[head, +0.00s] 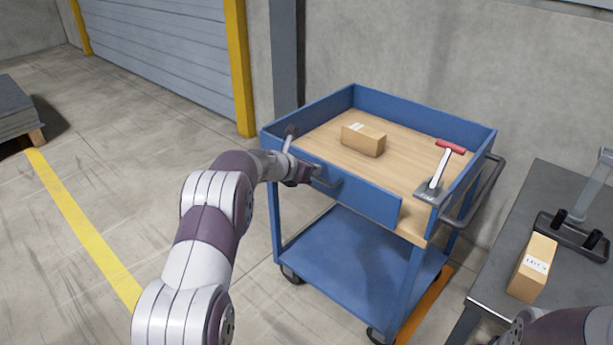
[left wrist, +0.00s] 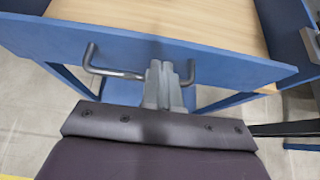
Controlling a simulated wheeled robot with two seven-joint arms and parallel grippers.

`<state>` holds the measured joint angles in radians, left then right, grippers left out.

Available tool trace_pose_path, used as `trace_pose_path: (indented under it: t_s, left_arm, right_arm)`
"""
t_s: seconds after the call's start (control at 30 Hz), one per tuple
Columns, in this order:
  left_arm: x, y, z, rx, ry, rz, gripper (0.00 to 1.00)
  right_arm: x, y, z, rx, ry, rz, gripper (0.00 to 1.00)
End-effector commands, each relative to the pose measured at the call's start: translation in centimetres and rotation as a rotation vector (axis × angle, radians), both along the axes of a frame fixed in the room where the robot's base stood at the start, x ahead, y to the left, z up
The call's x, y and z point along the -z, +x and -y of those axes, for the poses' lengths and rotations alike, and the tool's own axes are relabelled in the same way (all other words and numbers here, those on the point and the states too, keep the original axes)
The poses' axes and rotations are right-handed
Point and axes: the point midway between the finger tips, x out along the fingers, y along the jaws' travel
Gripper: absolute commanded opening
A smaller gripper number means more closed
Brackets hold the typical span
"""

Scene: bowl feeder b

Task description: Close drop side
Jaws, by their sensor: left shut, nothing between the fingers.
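A blue cart (head: 340,248) has a wooden deck with blue walls. Its near side panel (head: 376,200) carries a grey bar handle (head: 327,182), and the panel and handle (left wrist: 98,66) also show in the left wrist view. Bare deck shows between the panel's right end and the cart corner; I cannot tell the panel's exact tilt. My left gripper (head: 304,172) is at the handle, outside the panel. In the left wrist view its fingers (left wrist: 165,72) are together, empty, and overlap the handle bar; contact is unclear. My right gripper is out of view.
A cardboard box (head: 363,140) and a red-handled scraper-like tool (head: 437,172) lie on the deck. A grey table (head: 545,185) at right holds a labelled box (head: 532,267) and a dark stand-like object (head: 573,235).

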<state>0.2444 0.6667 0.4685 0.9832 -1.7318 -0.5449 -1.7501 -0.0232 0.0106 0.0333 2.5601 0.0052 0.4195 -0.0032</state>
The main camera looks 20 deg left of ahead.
Motion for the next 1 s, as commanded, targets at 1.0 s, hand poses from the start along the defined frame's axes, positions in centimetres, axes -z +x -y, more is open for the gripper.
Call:
trace_pose_path:
  t_s: [1.0]
  left_arm:
    - [-4.4,-7.3,-7.0,-0.667,-0.603,-0.183,0.0]
  right_arm:
    - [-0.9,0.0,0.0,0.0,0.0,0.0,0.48]
